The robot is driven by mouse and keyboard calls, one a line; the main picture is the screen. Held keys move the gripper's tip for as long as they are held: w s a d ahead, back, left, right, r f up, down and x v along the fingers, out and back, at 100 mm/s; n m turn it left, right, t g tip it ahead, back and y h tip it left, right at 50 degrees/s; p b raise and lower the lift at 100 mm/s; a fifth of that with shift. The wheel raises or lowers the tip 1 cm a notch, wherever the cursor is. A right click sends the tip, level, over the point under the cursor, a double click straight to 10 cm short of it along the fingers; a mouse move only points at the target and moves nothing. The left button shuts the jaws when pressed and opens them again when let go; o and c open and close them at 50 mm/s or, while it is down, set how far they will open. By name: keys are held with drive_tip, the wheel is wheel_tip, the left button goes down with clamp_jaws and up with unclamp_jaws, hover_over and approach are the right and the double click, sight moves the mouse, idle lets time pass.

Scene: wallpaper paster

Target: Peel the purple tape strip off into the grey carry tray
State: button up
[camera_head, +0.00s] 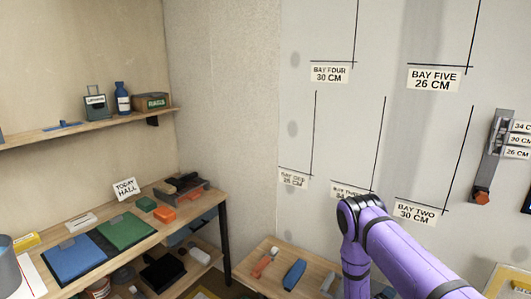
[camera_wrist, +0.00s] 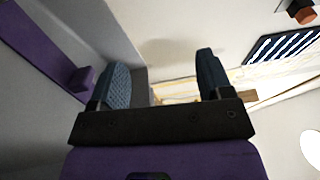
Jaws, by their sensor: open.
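I cannot make out a purple tape strip in either view; the large purple shape in the head view is my own arm. A dark grey open tray (camera_head: 199,196) with tools in it stands at the back of the workbench on the left; I cannot tell whether it is the carry tray. My gripper (camera_wrist: 160,72) shows in the wrist view with its two dark blue pads wide apart and nothing between them. A pale wall surface lies beyond the pads. In the head view my gripper is hidden or out of frame.
A low table (camera_head: 260,285) with small tools stands at the wall's foot. A lever gauge (camera_head: 490,160) is on the right wall. A shelf (camera_head: 60,135) is upper left.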

drive_tip(key=v, duration=1)
drive_tip(key=shift+a, duration=0.15)
